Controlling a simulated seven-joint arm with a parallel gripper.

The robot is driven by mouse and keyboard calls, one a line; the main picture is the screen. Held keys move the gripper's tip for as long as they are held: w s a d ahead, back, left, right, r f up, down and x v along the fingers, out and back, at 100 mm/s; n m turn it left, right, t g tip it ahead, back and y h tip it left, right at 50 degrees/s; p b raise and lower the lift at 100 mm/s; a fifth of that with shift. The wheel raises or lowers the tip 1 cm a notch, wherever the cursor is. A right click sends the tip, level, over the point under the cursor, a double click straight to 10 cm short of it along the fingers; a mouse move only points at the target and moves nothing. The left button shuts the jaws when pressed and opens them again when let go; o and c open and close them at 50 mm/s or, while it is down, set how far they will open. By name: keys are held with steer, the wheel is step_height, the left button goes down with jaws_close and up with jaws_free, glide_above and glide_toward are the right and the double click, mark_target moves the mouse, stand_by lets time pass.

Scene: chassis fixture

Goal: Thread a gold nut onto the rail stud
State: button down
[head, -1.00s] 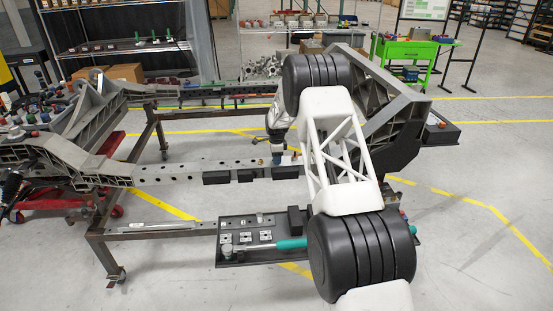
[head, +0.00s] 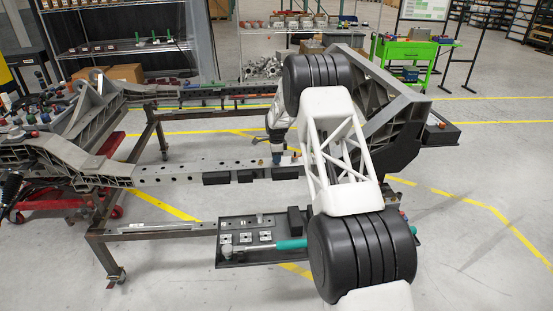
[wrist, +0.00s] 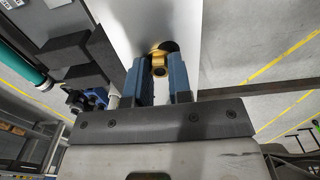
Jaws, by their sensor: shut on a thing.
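In the wrist view, my gripper (wrist: 160,72) is shut on a gold nut (wrist: 160,63), with one blue fingertip on each side of it. The nut is against or just over the pale rail (wrist: 150,20); I cannot tell whether it touches. A dark round spot shows on the rail beside the nut. The stud is not clearly visible; the nut and fingers may hide it. In the head view, my gripper (head: 277,158) points down at the grey rail (head: 165,172), near its right part. The nut is too small to make out there.
A dark tray (head: 228,262) with square plates and a teal-handled tool (head: 290,244) stands in front of the rail. Black blocks (head: 217,178) sit along the rail's front side. A large grey casting (head: 395,150) rises at the rail's right end.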

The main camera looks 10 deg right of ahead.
steer(key=shift+r, duration=1.2)
step_height(320, 180, up, 8)
glide_above(295, 156)
steer(key=shift+f, duration=0.35)
steer(key=shift+f, duration=2.05)
steer(key=shift+s+f, duration=0.1)
steer(key=shift+f, duration=1.3)
